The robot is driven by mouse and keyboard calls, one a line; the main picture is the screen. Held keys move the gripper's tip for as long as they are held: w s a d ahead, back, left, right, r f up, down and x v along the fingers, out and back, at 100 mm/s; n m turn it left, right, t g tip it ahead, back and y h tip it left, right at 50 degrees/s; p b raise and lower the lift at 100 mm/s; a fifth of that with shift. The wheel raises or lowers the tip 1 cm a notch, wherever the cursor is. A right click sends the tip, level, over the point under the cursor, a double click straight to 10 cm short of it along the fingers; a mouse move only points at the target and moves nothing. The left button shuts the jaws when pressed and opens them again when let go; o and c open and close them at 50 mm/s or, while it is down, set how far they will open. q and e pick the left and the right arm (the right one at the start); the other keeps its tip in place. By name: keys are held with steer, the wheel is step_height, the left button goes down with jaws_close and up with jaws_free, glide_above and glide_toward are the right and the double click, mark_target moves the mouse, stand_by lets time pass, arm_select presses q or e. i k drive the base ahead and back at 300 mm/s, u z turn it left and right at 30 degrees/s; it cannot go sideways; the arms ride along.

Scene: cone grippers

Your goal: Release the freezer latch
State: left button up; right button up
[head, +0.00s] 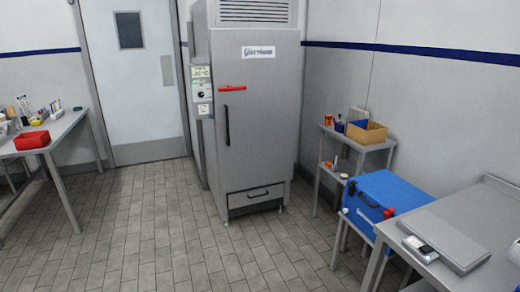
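The tall grey freezer (265,130) stands against the back wall, right of the door, with its door closed. A red latch handle (232,88) lies level across the upper left part of the freezer door. A black vertical handle (227,126) sits below it near the door's left edge. A drawer with a dark handle (258,194) is at the bottom. Neither of my grippers shows in the head view, and nothing touches the latch.
A table with a red bin (32,140) stands at the left. At the right are a shelf with a cardboard box (366,132), a blue cooler box (385,200) and a steel table (480,225). The tiled floor (165,235) before the freezer is clear.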

mark_target(229, 89)
steer(key=u, duration=0.15)
steer(key=i, duration=1.5)
steer(key=z, duration=0.65)
steer(key=i, duration=1.95)
steer(key=u, duration=0.05)
